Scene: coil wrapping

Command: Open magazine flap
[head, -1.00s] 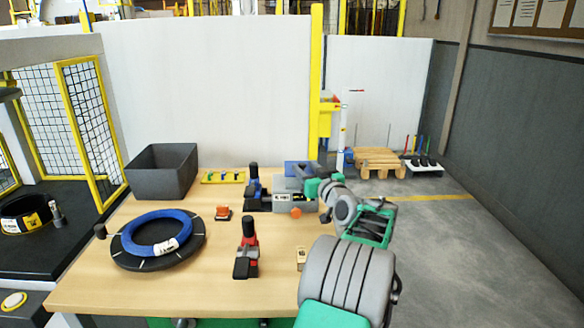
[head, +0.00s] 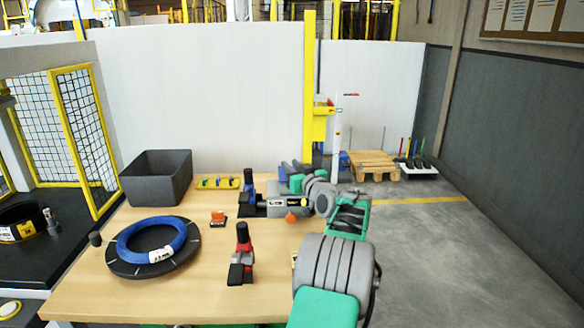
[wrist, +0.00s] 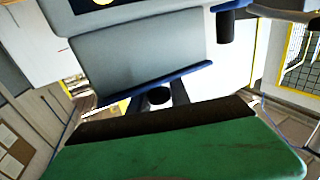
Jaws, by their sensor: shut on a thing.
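The grey and blue wire tool (head: 262,209) stands at the back right of the table, with a dark front label. In the wrist view, a grey panel (wrist: 140,45) with a blue edge fills the upper middle and looks like the magazine flap. My gripper (wrist: 157,97) has its dark fingers at that blue edge, around a small dark round part. It is shut on the flap, though the exact contact is partly hidden. In the head view, my green and grey wrist reaches over the tool's right end and hides the fingertips.
A blue coil (head: 125,240) lies on a round dark plate to the left. A dark bin (head: 155,180), yellow tray (head: 218,184), orange block (head: 217,218) and red-black tool (head: 241,258) stand on the table (head: 190,298). The front of the table is mostly clear.

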